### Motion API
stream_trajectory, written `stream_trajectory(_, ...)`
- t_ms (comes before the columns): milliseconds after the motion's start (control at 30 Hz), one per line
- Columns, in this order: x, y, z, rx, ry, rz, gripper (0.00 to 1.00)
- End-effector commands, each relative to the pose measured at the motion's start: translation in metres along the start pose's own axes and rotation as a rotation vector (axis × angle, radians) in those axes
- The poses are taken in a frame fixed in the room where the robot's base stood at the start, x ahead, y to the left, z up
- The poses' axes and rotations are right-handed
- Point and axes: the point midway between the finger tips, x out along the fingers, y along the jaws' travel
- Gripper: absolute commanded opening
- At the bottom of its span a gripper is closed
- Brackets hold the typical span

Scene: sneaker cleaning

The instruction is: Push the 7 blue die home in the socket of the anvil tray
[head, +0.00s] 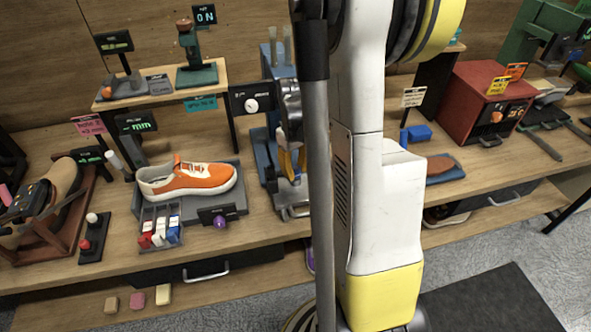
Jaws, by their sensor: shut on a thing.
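My gripper (291,128) is partly in view, pointing down at the blue-framed press (268,70) left of my arm. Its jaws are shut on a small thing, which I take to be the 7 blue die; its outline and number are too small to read. Yellow and blue parts (289,160) show just below the fingers. The grey anvil tray (294,196) seems to be at the foot of the press. Its socket is hidden, so I cannot tell how the die sits in it.
An orange sneaker (187,181) lies on a grey stand. In front of it is a rack (160,226) of red, white and blue pieces. My arm hides the bench's middle.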

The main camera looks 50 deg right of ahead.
Motion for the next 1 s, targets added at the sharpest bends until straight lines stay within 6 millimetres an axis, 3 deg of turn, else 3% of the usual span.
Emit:
stream_trajectory(233, 0.007, 0.000, 0.000, 0.000, 0.000, 0.000, 0.00)
stream_trajectory(267, 0.006, 0.000, 0.000, 0.000, 0.000, 0.000, 0.33)
stream_trajectory(300, 0.006, 0.000, 0.000, 0.000, 0.000, 0.000, 0.45)
stream_trajectory(333, 0.006, 0.000, 0.000, 0.000, 0.000, 0.000, 0.47)
stream_trajectory(667, 0.003, 0.000, 0.000, 0.000, 0.000, 0.000, 0.47)
stream_trajectory(767, -0.009, 0.000, 0.000, 0.000, 0.000, 0.000, 0.47)
stream_trajectory(1000, -0.062, 0.000, 0.000, 0.000, 0.000, 0.000, 0.47)
